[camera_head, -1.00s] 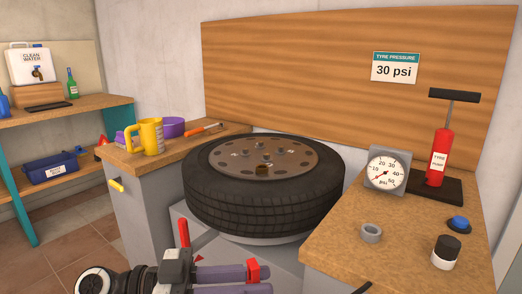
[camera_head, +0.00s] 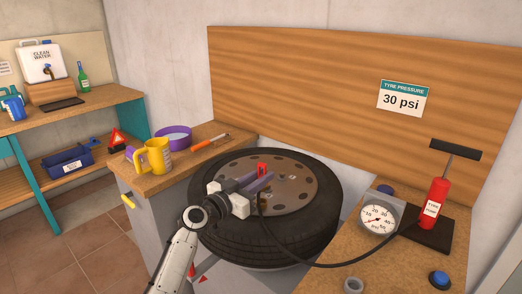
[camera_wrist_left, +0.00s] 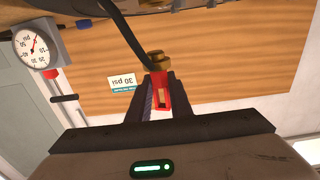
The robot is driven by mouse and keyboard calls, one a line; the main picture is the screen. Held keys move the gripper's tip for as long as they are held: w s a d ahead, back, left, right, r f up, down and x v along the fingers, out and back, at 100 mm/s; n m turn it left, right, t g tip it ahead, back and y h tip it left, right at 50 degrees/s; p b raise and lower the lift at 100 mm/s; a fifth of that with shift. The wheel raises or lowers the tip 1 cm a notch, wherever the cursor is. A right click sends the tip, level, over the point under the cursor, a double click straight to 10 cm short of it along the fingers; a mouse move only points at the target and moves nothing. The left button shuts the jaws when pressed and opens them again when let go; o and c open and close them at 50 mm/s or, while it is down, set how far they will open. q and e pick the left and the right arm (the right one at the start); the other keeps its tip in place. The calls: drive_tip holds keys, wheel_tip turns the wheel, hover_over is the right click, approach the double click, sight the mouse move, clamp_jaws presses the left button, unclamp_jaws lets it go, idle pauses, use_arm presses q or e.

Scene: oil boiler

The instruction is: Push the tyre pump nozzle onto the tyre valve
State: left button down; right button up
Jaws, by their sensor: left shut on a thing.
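My left gripper (camera_head: 268,184) reaches in over the wheel and is shut on the red tyre pump nozzle (camera_head: 262,169). In the left wrist view the red nozzle (camera_wrist_left: 161,92) sits between the fingers, with a brass end (camera_wrist_left: 157,59) beyond them and the black hose (camera_wrist_left: 128,36) beside it. The tyre (camera_head: 310,240) lies flat, its grey steel rim (camera_head: 303,177) facing up. The hose (camera_head: 330,264) runs from the gripper to the red pump (camera_head: 433,203). I cannot pick out the tyre valve; the gripper covers part of the rim. My right gripper is not in view.
A pressure gauge (camera_head: 378,219), a blue-topped item (camera_head: 440,279) and a grey ring (camera_head: 353,284) stand on the right bench. A yellow mug (camera_head: 154,157), purple bowl (camera_head: 174,138) and screwdriver (camera_head: 211,143) are on the left cabinet. A 30 psi sign (camera_head: 403,99) hangs behind.

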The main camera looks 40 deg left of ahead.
use_arm(q)
drive_tip(key=shift+w+a+r+y, duration=0.25)
drive_tip(key=shift+w+r+y, duration=0.05)
drive_tip(key=shift+w+r, duration=0.15)
drive_tip(key=shift+w+a+f+n, duration=0.1)
drive_tip(key=shift+w+a+n, duration=0.05)
drive_tip(key=shift+n, duration=0.15)
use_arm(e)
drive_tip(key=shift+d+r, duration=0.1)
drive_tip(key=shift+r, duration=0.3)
